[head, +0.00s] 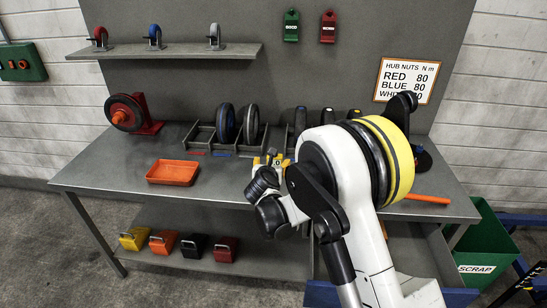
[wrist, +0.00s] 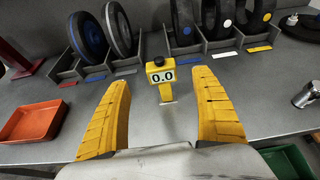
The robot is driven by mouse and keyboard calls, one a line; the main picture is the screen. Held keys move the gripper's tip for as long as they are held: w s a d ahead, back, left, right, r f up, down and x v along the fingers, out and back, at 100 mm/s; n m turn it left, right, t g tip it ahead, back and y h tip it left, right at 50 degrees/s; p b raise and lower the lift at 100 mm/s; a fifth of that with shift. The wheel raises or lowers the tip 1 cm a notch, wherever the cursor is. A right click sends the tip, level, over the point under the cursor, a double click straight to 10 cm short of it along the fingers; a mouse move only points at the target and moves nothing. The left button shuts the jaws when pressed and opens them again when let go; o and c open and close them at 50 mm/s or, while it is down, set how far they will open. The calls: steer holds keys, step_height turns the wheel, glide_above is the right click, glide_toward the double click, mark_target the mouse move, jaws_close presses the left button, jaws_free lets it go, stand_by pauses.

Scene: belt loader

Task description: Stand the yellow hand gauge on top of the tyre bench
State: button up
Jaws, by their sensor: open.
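The yellow hand gauge (wrist: 161,76) has a black knob on top and a display reading 0.0. It appears upright on the grey tyre bench (wrist: 265,105), its display facing my wrist camera. My gripper (wrist: 160,80) is open, with one yellow finger on each side of the gauge in the picture and visible gaps to both. The gauge looks a little beyond the fingertips; exact depth is unclear. In the head view, my gripper (head: 270,162) is over the middle of the bench top (head: 110,165), and my arm hides much of the gauge.
Racks hold wheels (wrist: 87,38) behind the gauge, with coloured labels in front. An orange tray (head: 173,172) is left; a metal cylinder (wrist: 308,95) is right. Several coloured blocks (head: 164,241) sit on the lower shelf. A green scrap bin (head: 483,245) stands at right. The bench's front left is clear.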

steer(key=s+d+r+m+g+h, duration=0.1)
steer(key=s+d+r+m+g, duration=0.3)
steer(key=s+d+r+m, duration=1.25)
steer(key=s+d+f+m+g, duration=0.1)
steer(key=s+d+m, duration=0.2)
steer(key=s+m, duration=0.3)
steer(key=s+d+f+m+y, duration=0.1)
steer(key=s+d+m, duration=0.1)
steer(key=s+m, duration=0.4)
steer(key=s+d+f+m+g, duration=0.1)
steer(key=s+d+m, duration=0.2)
steer(key=s+m, duration=0.4)
steer(key=s, duration=0.6)
steer(key=shift+d+f+g, duration=0.25)
steer(key=shift+d+g, duration=0.05)
steer(key=shift+d, duration=0.05)
